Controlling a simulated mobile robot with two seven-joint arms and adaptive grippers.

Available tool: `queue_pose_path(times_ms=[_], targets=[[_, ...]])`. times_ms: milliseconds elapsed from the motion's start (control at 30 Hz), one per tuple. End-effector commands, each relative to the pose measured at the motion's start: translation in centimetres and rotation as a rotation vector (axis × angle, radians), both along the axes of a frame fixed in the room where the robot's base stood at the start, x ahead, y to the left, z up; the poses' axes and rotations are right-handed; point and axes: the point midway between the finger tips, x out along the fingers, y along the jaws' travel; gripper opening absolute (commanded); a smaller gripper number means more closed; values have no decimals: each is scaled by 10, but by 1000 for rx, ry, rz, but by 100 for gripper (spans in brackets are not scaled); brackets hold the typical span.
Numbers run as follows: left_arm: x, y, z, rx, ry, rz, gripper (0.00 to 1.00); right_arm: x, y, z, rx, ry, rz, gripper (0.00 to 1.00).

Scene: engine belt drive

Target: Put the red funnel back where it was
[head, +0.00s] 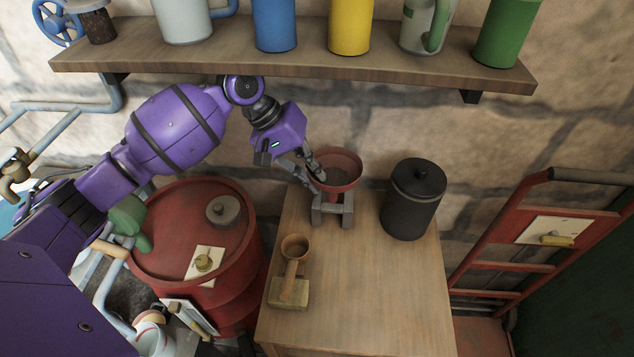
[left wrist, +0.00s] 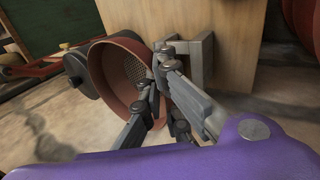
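The red funnel (head: 345,163) sits upright, as far as I can tell, at the top of a small grey stand (head: 332,211) at the back of the wooden cabinet. It also shows in the left wrist view (left wrist: 112,75), with a perforated plate inside its bowl. My left gripper (head: 317,180) is at the funnel's left side. In the left wrist view its fingertips (left wrist: 160,72) are close together, one inside the bowl and one outside, with the rim between them. The funnel's lower end is hidden. My right gripper is in neither view.
A black lidded canister (head: 412,200) stands right of the funnel. A red drum (head: 190,235) is at left. A shelf (head: 300,64) with several jugs hangs above. The cabinet's front right is clear.

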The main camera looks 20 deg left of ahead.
Motion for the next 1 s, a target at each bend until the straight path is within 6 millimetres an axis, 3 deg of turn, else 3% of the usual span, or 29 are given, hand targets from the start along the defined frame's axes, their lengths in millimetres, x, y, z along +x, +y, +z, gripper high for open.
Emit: queue_pose_path(times_ms=[133, 467, 700, 1000], targets=[[31, 5, -1, -1, 3, 1, 0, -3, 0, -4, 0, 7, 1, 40], [29, 5, -29, -1, 2, -2, 0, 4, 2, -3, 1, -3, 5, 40], [29, 6, -67, 0, 4, 1, 0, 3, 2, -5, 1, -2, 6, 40], [33, 7, -70, 0, -1, -1, 0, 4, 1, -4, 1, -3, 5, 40]])
